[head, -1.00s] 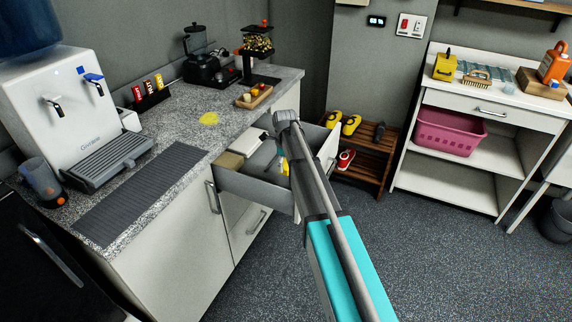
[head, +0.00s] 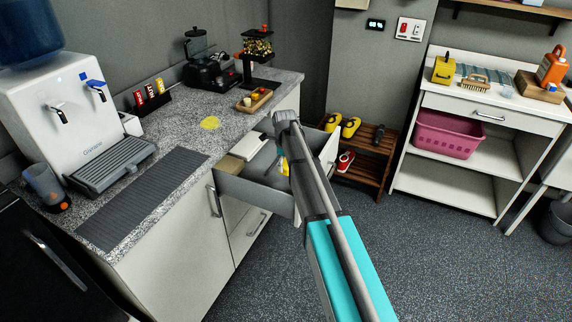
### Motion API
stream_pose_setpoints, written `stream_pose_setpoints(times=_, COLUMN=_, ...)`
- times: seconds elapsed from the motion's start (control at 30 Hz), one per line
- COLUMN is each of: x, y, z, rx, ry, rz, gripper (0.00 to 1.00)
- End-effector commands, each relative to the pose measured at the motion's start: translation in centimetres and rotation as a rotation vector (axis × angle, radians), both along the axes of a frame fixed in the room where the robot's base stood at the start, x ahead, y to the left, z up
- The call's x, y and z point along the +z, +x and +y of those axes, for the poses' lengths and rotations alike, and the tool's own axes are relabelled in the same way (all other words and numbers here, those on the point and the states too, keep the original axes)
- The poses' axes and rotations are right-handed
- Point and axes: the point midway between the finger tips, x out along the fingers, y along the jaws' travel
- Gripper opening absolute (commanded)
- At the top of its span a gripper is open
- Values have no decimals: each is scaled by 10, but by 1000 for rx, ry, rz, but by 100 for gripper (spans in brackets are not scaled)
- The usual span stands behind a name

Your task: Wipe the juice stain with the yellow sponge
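A yellow juice stain (head: 210,122) lies on the speckled grey counter (head: 180,118), left of the open drawer (head: 255,190). My arm reaches over the drawer. My gripper (head: 281,160) is mostly hidden behind the arm, low in the drawer, and I cannot see whether its fingers are open or shut. A small patch of yellow (head: 286,169) shows in the drawer beside the arm. It may be the yellow sponge, but too little shows to be sure, or to tell whether it is held.
A pale box (head: 245,146) lies in the drawer's back left. A wooden tray (head: 254,100), a coffee machine (head: 208,68) and a water dispenser (head: 75,110) stand on the counter. A dark ribbed mat (head: 145,200) lies in front. Counter around the stain is clear. A shoe rack (head: 362,158) stands beyond the drawer.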

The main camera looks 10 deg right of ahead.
Motion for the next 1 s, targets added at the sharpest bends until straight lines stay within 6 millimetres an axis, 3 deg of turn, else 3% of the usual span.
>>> stream_pose_setpoints(times=0.03, x=0, y=0, z=0, rx=0, ry=0, rz=0, gripper=84)
stream_pose_setpoints(times=0.2, x=0, y=0, z=0, rx=0, ry=0, rz=0, gripper=53)
stream_pose_setpoints(times=0.57, x=16, y=0, z=0, rx=0, ry=0, rz=0, gripper=53)
stream_pose_setpoints(times=1.0, x=85, y=0, z=0, rx=0, ry=0, rz=0, gripper=53)
